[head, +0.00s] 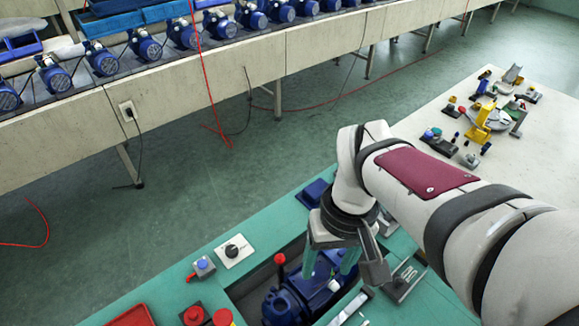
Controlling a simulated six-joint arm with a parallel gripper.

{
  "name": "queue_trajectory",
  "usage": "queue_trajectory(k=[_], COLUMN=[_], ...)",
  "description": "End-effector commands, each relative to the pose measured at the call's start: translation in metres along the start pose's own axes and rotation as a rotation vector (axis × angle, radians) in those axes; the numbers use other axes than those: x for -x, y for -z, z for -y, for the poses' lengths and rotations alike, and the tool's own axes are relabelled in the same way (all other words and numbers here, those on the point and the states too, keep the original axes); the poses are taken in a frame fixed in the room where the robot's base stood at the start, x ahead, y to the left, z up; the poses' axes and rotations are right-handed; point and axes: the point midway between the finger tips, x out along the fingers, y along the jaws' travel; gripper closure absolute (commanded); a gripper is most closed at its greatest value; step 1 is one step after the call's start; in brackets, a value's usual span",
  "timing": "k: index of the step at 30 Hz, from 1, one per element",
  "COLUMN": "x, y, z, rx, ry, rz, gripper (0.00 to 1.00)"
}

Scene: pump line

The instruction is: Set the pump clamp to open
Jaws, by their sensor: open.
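A blue pump (285,304) sits in a dark recess of the green bench, low in the middle of the head view. An upright lever with a red knob (280,259) stands at the pump's back left; it may be the clamp handle, but its link to a clamp is hidden. My gripper (331,268) points down over the right part of the pump, right of the red knob and apart from it. Its teal fingers are spread, with no held object visible. My gripper and arm hide part of the pump and the bench behind it.
A rotary switch plate (235,251), a small blue-button box (203,266) and red buttons (194,315) lie left of the pump. A metal bracket (404,280) is right of my gripper. A white table (440,110) with several small fixtures and a conveyor (190,85) with several pumps lie beyond.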

Motion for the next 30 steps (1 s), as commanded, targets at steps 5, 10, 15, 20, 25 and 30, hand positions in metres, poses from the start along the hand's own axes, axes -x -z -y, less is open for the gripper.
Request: queue_trajectory(k=[5, 10, 15, 20, 25, 30], x=[-0.038, -0.059, -0.068, -0.109, -0.159, -0.196], y=[0.106, 0.138, 0.139, 0.137, 0.138, 0.138], z=[0.041, 0.061, 0.06, 0.056, 0.052, 0.049], rx=[0.6, 0.815, 0.819, 0.817, 0.815, 0.814], ry=[-0.06, -0.081, -0.081, -0.08, -0.08, -0.08], rz=[0.022, 0.025, 0.027, 0.032, 0.03, 0.028], gripper=[0.36, 0.36, 0.36, 0.36, 0.36, 0.36])
